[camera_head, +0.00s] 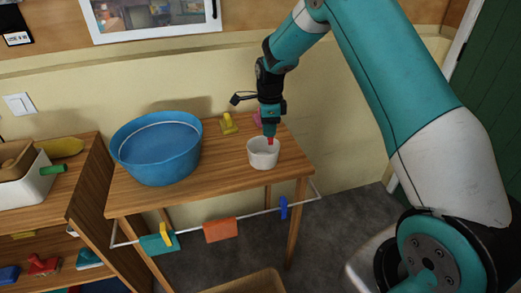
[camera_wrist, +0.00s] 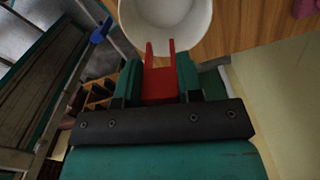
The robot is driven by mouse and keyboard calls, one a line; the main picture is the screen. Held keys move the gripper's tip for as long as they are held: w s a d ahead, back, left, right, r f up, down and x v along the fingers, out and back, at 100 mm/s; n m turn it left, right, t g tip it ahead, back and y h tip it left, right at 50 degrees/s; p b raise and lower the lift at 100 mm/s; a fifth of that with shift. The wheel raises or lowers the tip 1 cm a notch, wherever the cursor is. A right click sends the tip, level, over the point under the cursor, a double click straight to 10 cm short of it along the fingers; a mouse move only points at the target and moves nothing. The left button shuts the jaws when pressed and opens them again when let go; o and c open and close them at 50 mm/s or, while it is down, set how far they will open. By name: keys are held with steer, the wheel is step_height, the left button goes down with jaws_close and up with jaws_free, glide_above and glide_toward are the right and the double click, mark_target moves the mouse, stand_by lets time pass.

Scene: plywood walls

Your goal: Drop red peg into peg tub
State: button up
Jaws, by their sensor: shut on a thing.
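The red peg (camera_wrist: 160,82) is a two-pronged clothes peg held between the green fingers of my gripper (camera_wrist: 160,80) in the wrist view. Its prongs point over the near rim of the white tub. In the head view my gripper (camera_head: 270,128) points down above the tub, with the red peg (camera_head: 270,141) at its tip, at or just inside the tub's opening. The peg tub (camera_head: 263,160) is a small white cup on the wooden table; it also shows in the wrist view (camera_wrist: 201,30). I cannot tell whether the peg touches it.
A large blue basin (camera_head: 157,150) stands left of the tub. A yellow peg (camera_head: 228,124) and a pink peg (camera_head: 257,118) sit behind. A rail (camera_head: 190,228) along the table's front holds cloths and pegs. A shelf (camera_head: 82,200) stands at the left.

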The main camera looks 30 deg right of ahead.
steer(key=shift+w+f, duration=0.1)
steer(key=shift+f, duration=0.1)
step_height(320, 180, down, 6)
steer(key=b, duration=0.5)
steer(key=shift+a+r, duration=0.1)
steer(key=shift+r, duration=0.1)
steer(key=o, duration=1)
steer(key=shift+c, duration=0.2)
step_height(320, 180, up, 17)
steer(key=shift+r+b, duration=0.2)
steer(key=shift+b, duration=0.15)
